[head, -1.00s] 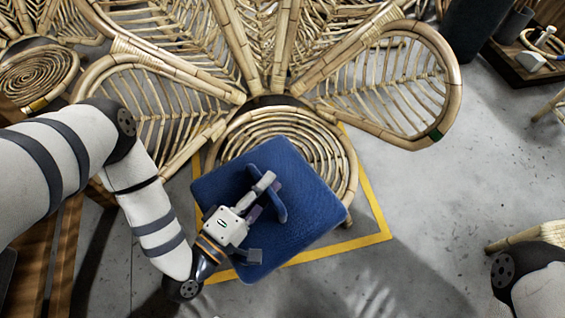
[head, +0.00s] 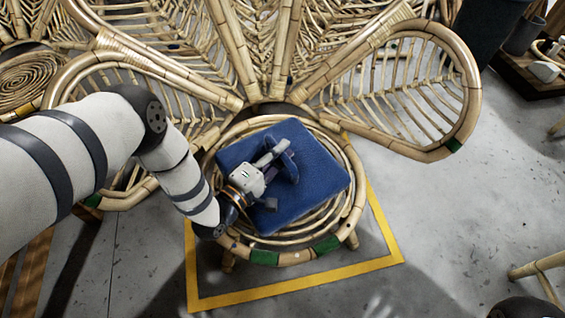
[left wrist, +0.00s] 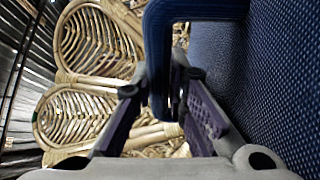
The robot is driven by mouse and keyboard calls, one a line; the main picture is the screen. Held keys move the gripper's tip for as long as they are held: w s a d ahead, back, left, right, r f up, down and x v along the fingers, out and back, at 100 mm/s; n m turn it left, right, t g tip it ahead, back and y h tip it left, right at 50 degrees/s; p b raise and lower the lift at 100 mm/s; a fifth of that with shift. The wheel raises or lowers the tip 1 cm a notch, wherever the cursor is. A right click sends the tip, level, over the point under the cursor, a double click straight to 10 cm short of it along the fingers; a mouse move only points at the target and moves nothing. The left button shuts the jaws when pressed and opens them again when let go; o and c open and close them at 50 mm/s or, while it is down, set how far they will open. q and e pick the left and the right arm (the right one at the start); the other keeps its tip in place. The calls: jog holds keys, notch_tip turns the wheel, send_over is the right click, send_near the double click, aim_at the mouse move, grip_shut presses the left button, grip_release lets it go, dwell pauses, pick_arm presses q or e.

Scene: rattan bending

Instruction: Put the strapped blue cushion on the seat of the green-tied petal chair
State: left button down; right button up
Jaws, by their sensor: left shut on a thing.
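The blue cushion (head: 322,185) is over the round seat (head: 352,212) of the petal chair (head: 468,95), mostly inside the seat's ring. I cannot tell whether it touches the seat. Green ties (head: 265,257) show on the seat's front rim and on the right petal. My left gripper (head: 275,160) is shut on the cushion's strap (head: 290,163) from above. In the left wrist view the strap (left wrist: 158,60) is between the fingers and the cushion (left wrist: 260,70) fills the right side. My right gripper is not in view.
A yellow floor outline (head: 300,290) surrounds the chair. Another rattan chair (head: 28,75) stands at the left. A dark bin (head: 488,28) and a low wooden bench (head: 525,75) are at the upper right. The floor at the right is mostly clear.

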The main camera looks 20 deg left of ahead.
pick_arm(q)
jog(key=f+b, duration=0.1)
jog(key=f, duration=0.2)
jog(key=shift+w+d+f, duration=0.1)
jog(key=shift+w+f, duration=0.1)
jog(key=shift+f+b, duration=0.2)
jog(key=shift+b, duration=0.2)
jog(key=c, duration=1.6)
grip_release()
jog(key=shift+r, duration=0.2)
jog(key=p+v, duration=0.4)
jog(key=v, duration=0.8)
jog(key=shift+s, duration=0.1)
